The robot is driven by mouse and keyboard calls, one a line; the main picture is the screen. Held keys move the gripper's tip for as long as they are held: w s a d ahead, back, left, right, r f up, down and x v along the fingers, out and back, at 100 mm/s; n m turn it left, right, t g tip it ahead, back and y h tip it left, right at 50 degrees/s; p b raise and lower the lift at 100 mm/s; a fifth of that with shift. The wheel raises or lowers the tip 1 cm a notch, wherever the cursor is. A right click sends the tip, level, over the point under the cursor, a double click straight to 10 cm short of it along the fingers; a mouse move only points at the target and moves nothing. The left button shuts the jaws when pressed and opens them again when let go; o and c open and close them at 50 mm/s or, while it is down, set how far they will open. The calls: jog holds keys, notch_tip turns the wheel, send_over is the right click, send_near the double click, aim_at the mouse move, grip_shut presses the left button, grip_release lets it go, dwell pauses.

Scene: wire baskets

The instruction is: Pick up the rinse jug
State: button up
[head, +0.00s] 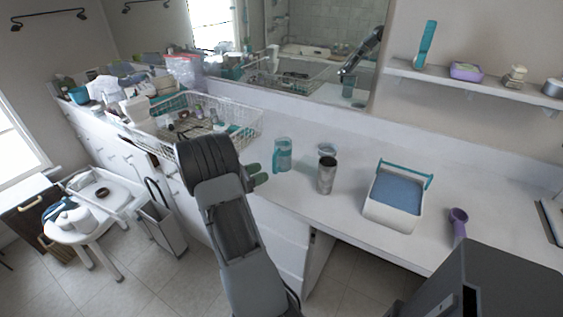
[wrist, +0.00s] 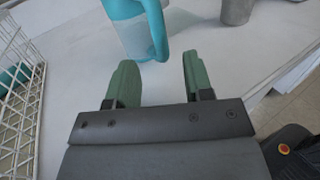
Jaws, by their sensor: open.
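The rinse jug (head: 283,156) is a clear jug with a teal rim and a teal handle, upright on the white counter. In the wrist view the rinse jug (wrist: 133,33) stands just ahead of my fingers, with its handle toward the right; its top is cut off by the frame. My gripper (head: 258,175) is a little left of and nearer than the jug in the head view. In the wrist view my gripper (wrist: 156,80) is open, its two green fingers apart with nothing between them. The fingers do not appear to touch the jug.
A metal tumbler (head: 326,174) stands right of the jug and also shows in the wrist view (wrist: 236,11). A white wire basket (head: 245,122) of items is at left, close to my gripper. A white and blue bin (head: 391,212) and purple cup (head: 458,222) lie farther right.

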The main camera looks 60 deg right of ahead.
aim_at(275, 170)
jog(key=shift+x, duration=3.2)
grip_shut()
